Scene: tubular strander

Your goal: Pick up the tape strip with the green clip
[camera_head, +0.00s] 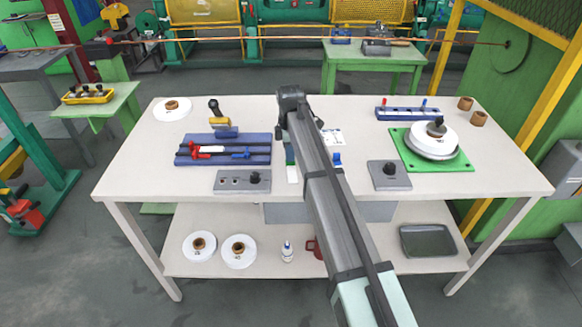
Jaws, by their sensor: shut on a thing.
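The tape strip with the green clip shows beside my arm at the middle of the table, in the head view. Its green clip (289,157) is at the top and its white strip (293,174) hangs or lies below it; my arm covers part of it. My gripper (287,145) is just above the green clip, its fingers mostly hidden by my arm, and it is shut on the strip at the clip end. I cannot tell whether the strip is clear of the table. A blue clip (337,158) shows right of my arm.
On the white table (140,172), a blue tray (188,160) holding rods and clamps lies left, with a grey button box (230,187) in front. Right are a grey knob block (389,180), a blue rack (395,114) and a white spool (425,143) on a green plate (462,166).

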